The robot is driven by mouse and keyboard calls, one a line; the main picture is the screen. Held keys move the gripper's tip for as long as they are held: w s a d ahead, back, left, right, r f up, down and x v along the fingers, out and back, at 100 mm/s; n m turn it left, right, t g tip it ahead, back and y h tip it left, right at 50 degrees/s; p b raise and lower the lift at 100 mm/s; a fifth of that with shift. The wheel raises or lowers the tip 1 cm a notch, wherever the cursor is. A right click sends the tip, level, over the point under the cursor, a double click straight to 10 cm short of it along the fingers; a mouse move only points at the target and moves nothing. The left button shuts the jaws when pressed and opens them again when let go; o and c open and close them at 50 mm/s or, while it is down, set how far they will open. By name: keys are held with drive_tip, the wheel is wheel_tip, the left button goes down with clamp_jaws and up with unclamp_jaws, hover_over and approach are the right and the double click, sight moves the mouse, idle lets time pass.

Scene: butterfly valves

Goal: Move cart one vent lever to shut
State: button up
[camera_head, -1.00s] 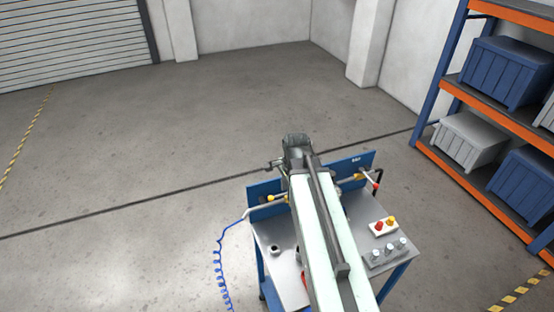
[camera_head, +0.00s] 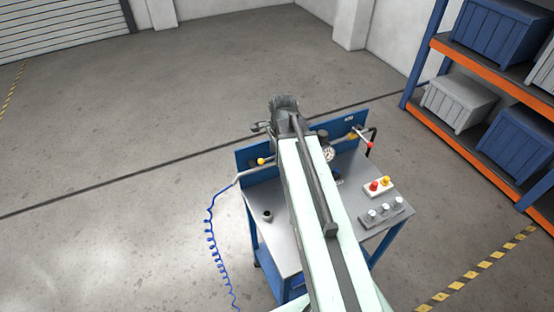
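A blue cart (camera_head: 263,196) with a grey top stands in the middle of the view, with a blue upright panel (camera_head: 248,160) along its far edge. A round gauge (camera_head: 328,154) sits just right of my arm. I cannot read the panel's label or tell which lever is the vent. My gripper (camera_head: 284,104) is at the far end of my arm, over or beyond the panel.
A white box with red and yellow buttons (camera_head: 379,187) and a row of grey knobs (camera_head: 380,213) sit on the cart's right. A coiled blue hose (camera_head: 210,225) hangs at left. A shelf rack (camera_head: 492,72) with bins stands right. Floor left is clear.

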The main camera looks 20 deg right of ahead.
drive_tip(key=shift+c, duration=0.3)
clamp_jaws()
idle(1.2)
